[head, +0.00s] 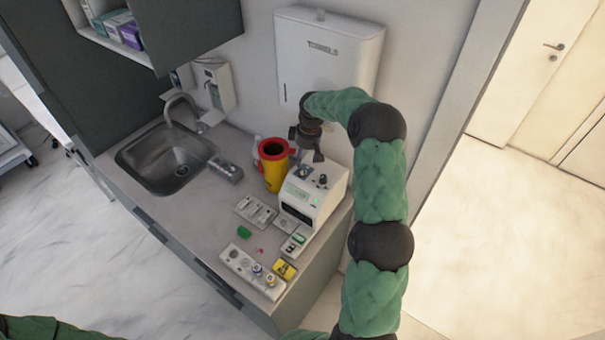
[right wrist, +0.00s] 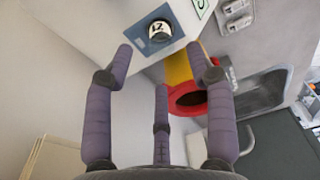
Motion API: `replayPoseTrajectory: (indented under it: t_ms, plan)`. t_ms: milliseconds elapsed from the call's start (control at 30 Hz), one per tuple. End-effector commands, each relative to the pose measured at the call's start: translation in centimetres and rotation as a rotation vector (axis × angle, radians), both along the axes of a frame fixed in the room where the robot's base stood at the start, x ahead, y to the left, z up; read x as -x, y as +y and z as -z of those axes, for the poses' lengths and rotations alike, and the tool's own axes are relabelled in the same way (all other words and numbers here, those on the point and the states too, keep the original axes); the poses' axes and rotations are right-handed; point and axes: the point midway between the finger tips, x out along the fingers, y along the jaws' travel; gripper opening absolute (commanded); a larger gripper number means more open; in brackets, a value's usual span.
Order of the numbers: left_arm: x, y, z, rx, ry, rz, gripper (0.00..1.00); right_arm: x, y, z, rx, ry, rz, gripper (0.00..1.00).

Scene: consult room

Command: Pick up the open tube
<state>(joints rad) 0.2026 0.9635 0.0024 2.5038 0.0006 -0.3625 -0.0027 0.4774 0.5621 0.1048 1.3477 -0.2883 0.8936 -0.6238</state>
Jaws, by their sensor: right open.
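A small dark round piece with a white face and dark marks (right wrist: 159,30) sits on a blue square on top of the white device. It also shows on the device in the head view (head: 323,180). I cannot tell whether it is the open tube, and no tube shows clearly elsewhere. The white device (head: 308,201) stands near the wall end of the counter. My right gripper (head: 308,140) is above and behind the device, beside the yellow bin. In the right wrist view its fingers (right wrist: 162,75) are spread, with nothing between them. My left gripper is out of view.
A yellow bin with a red rim (head: 273,150) stands left of the device. A white rack (head: 252,270), a yellow block (head: 284,269), a green block (head: 244,232) and a grey tray (head: 256,210) lie in front. The sink (head: 165,158) is farther left.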

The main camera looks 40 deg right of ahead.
Motion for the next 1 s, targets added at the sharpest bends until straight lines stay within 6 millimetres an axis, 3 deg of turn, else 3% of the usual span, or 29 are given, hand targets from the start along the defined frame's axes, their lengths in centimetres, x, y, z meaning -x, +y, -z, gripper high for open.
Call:
replayPoseTrajectory:
  t_ms: [233, 500, 833, 867, 1000]
  plan:
    - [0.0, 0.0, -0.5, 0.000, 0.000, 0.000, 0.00, -0.1, 0.2, 1.7, -0.002, 0.003, -0.001, 0.55]
    - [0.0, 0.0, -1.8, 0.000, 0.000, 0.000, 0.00, -0.5, 0.3, 5.2, 0.000, 0.002, -0.001, 0.55]
    - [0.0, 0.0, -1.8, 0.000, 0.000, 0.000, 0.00, -0.6, 0.4, 6.1, -0.001, 0.000, -0.001, 0.55]
    - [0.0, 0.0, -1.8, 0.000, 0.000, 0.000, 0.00, -0.6, 0.4, 6.1, -0.001, 0.000, -0.001, 0.53]
    - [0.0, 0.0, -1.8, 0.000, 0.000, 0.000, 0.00, -0.7, 0.4, 6.1, -0.001, 0.000, -0.001, 0.13]
